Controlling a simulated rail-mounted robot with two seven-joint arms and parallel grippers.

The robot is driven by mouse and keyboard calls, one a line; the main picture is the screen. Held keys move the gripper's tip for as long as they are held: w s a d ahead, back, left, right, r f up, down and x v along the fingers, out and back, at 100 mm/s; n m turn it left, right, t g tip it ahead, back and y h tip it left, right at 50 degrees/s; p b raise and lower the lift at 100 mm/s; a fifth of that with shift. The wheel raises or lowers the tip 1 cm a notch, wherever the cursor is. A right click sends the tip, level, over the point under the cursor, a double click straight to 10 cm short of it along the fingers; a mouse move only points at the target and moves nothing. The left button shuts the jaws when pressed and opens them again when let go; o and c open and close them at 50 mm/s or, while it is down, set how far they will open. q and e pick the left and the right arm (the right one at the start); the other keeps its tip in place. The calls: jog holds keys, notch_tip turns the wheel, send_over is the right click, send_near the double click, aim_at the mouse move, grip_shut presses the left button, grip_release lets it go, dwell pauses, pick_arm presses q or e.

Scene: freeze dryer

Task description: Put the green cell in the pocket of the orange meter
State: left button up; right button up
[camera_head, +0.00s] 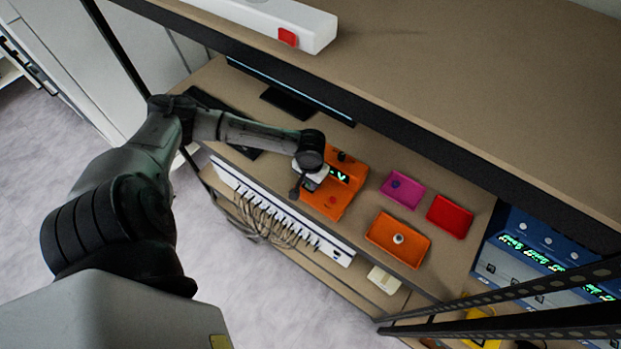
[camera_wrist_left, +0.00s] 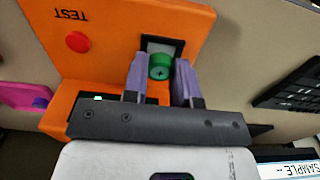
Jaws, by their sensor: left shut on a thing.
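The orange meter (camera_head: 349,200) stands on the bench, with a lit green display and a red button on it. In the left wrist view the meter (camera_wrist_left: 110,40) shows the word TEST and a dark-rimmed square pocket (camera_wrist_left: 163,43). My left gripper (camera_wrist_left: 160,72) is shut on the green cell (camera_wrist_left: 160,66), whose round end with a cross mark faces the camera. The cell overlaps the pocket's lower edge in this view; I cannot tell how deep it sits. In the head view my left gripper (camera_head: 312,180) is over the meter's near-left part, and the cell is hidden. My right gripper is not in view.
Right of the meter are a magenta tray (camera_head: 413,197) with a small blue-purple piece, a red tray (camera_head: 450,216), and an orange tray (camera_head: 385,245) with a pale round piece. A keyboard (camera_wrist_left: 290,85) lies beside the meter. A shelf (camera_head: 440,75) overhangs the bench's back.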

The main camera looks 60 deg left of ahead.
pick_arm(q)
jog(key=shift+f, duration=0.55)
dwell(0.4)
jog(key=o, duration=1)
notch_tip(320, 180, up, 14)
dwell(0.4)
